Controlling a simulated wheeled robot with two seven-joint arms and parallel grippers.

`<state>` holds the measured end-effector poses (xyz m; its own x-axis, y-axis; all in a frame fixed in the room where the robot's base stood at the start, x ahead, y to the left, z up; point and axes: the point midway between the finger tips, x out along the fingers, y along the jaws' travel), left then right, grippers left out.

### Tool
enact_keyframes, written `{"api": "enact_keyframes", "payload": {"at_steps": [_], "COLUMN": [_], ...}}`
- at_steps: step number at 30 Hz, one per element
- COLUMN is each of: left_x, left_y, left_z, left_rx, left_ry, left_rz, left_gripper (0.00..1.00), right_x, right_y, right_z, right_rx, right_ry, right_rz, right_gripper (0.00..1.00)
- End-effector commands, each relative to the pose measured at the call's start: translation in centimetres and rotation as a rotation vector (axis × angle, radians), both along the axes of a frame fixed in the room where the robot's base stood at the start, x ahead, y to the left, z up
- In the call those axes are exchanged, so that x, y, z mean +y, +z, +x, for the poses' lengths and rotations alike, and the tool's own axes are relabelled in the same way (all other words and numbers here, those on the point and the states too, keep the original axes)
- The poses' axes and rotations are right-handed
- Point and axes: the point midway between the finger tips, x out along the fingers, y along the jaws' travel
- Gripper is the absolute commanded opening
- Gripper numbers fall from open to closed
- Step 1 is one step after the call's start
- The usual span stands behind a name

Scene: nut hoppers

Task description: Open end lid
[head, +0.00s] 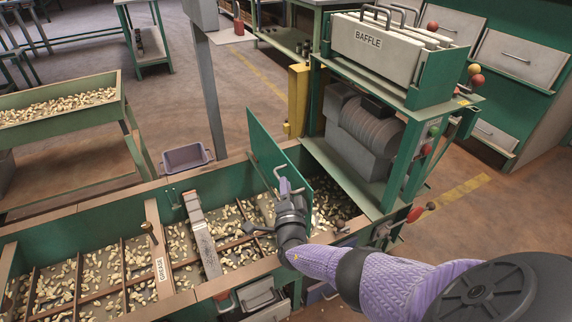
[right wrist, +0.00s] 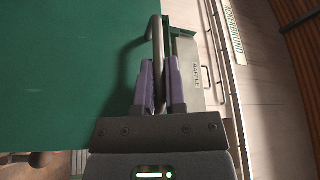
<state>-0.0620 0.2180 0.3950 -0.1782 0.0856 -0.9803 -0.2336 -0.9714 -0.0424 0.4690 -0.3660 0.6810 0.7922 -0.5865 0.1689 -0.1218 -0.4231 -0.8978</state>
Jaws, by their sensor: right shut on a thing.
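The end lid is a green panel (head: 268,150) standing raised and tilted at the right end of the long nut hopper (head: 95,238). Nuts show in the opening to its right. My right gripper (head: 286,187) is at the lid's left face, shut on its bent metal handle (head: 276,172). In the right wrist view the purple fingers (right wrist: 160,85) close around the handle (right wrist: 157,45), with the green lid (right wrist: 60,70) filling the left side. The gripper hides part of the lid's lower edge. My left gripper is not in view.
A grey post (head: 210,95) rises behind the hopper, near a grey bin (head: 186,157). Another nut tray (head: 60,115) is at left.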

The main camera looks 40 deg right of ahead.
Motion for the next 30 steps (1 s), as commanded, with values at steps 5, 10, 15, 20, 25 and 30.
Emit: {"api": "enact_keyframes", "payload": {"at_steps": [5,10,15,20,25,30], "left_x": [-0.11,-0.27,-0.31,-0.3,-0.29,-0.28], "left_y": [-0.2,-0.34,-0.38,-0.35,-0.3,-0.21], "left_z": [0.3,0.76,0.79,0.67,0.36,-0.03], "left_rx": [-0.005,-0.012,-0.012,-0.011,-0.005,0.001], "left_ry": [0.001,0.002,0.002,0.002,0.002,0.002], "left_rz": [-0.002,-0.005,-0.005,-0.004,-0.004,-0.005], "left_gripper": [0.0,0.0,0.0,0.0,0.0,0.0], "right_x": [0.49,0.68,0.75,0.76,0.77,0.75], "right_y": [-0.25,-0.41,-0.49,-0.52,-0.56,-0.57], "right_z": [0.19,0.24,0.24,0.23,0.22,0.21], "right_rx": [-0.003,-0.002,-0.003,-0.001,-0.001,0.0], "right_ry": [0.001,0.001,0.002,0.002,0.002,0.001], "right_rz": [0.001,0.002,0.003,0.003,0.004,0.004], "right_gripper": [0.0,0.0,0.0,0.0,0.23,0.5]}}
